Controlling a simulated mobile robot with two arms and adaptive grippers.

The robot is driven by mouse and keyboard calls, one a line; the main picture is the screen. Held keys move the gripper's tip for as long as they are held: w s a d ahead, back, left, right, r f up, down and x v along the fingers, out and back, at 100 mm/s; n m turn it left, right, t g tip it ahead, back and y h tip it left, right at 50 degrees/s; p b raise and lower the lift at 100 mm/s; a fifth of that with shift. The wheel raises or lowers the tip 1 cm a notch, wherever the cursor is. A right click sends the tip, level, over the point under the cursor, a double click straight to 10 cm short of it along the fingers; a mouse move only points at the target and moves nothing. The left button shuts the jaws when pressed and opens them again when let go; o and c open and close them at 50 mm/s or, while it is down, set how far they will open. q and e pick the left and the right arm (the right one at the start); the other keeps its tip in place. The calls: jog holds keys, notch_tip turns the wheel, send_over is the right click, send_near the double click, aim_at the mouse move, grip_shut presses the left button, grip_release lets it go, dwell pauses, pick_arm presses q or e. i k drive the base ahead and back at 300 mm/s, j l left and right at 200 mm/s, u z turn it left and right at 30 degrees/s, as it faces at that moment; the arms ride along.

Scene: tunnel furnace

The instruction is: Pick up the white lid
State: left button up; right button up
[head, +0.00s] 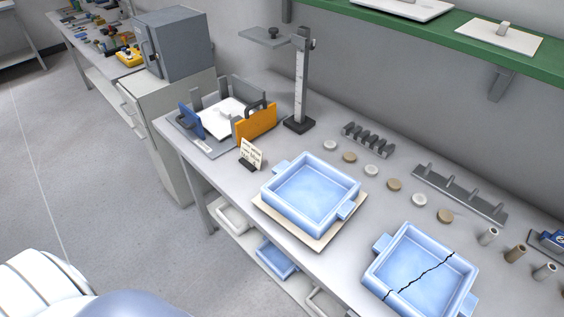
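A flat white lid (485,38) with a small grey raised grip lies on the green shelf at the top right. A second flat white piece (410,8) lies further left on the same shelf and is cut off by the top edge of the picture. Another white flat piece (226,117) lies in a grey fixture between a blue block and an orange block on the table. I cannot tell for certain which of these is the task's lid. Neither of my grippers is in view.
The grey table (240,195) holds a blue tray (345,211) on a cream board, a cracked blue tray (462,262), small discs, cylinders and racks. A stand (301,90) with a raised plate rises near the wall. The green shelf (465,42) overhangs the back. Floor at left is clear.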

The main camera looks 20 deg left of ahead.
aim_at(215, 119)
jog(key=j+z, duration=0.3)
jog(key=j, duration=0.6)
jog(key=j+z, duration=0.3)
jog(key=j, duration=0.6)
